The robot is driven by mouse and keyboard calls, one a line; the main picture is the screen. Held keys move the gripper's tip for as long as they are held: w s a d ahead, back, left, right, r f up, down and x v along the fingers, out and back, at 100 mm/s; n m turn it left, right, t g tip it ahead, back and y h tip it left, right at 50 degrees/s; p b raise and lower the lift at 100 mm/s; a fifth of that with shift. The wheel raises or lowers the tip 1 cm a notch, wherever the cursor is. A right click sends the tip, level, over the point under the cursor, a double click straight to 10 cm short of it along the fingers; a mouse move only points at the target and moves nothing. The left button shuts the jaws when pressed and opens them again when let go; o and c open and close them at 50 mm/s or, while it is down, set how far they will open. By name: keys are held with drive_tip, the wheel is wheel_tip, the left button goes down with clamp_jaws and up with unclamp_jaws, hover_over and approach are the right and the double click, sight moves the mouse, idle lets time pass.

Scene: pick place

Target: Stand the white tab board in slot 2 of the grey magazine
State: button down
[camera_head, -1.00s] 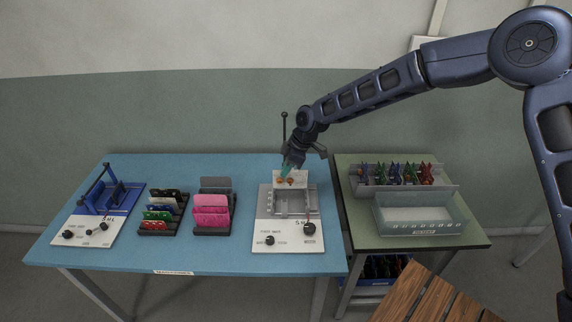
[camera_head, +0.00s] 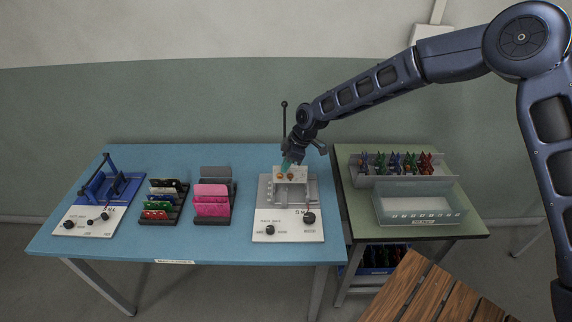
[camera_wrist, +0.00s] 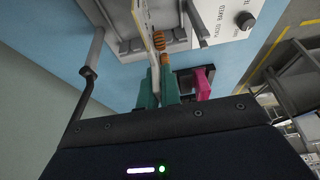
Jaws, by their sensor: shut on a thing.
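My gripper (camera_head: 289,164) is shut on the top of the white tab board (camera_head: 291,175), which has orange-brown round parts on its face. The board is upright above or in the grey nest of the white-based fixture (camera_head: 267,220); I cannot tell whether its lower edge touches. In the wrist view, green fingertips (camera_wrist: 157,92) pinch the board (camera_wrist: 146,25), seen nearly edge-on. A dark grey rack (camera_head: 212,220) holds pink boards and a grey plate. A grey rack (camera_head: 447,188) on the right table holds several coloured pieces.
Left of these are a black rack (camera_head: 159,220) with several mixed boards and a blue fixture (camera_head: 120,186). A clear tray (camera_head: 420,218) stands on the green right table. A thin dark lever (camera_head: 284,122) rises behind my gripper. The blue table's front strip is clear.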

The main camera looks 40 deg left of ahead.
sight(286, 175)
drive_tip(key=shift+f, duration=0.95)
drive_tip(key=shift+f, duration=0.15)
drive_tip(key=shift+f, duration=0.65)
drive_tip(key=shift+f, duration=0.1)
idle(0.3)
drive_tip(key=shift+f, duration=0.65)
drive_tip(key=c, duration=1.1)
unclamp_jaws()
